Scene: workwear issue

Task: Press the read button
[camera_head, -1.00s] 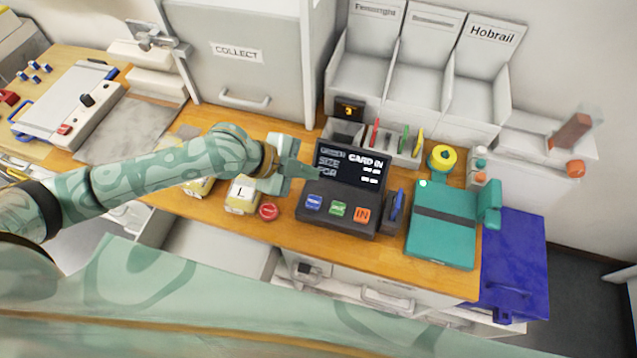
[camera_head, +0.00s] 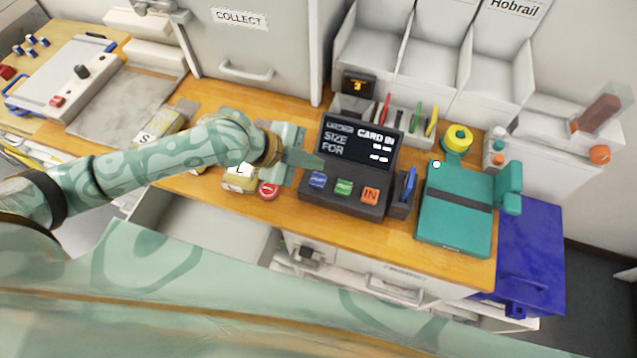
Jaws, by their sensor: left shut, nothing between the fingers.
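A dark terminal (camera_head: 340,205) stands on the wooden counter with its screen (camera_head: 357,144) showing "CARD IN", "SIZE" and "FOR". Below the screen are a blue button (camera_head: 318,180), a green button (camera_head: 344,187) and an orange button marked "IN" (camera_head: 370,195). The small labels on the blue and green ones are too blurred to read. A blue card (camera_head: 409,184) stands upright at the terminal's right side. My left gripper (camera_head: 315,161) is shut and empty. Its tips are at the terminal's left side, just above the blue button in the picture, apparently apart from it. My right gripper is out of view.
A red round button (camera_head: 268,189) and yellow-white blocks lie under and beside my left arm. A teal device (camera_head: 454,217) with a small light stands right of the terminal. An open drawer (camera_head: 205,225) is in front.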

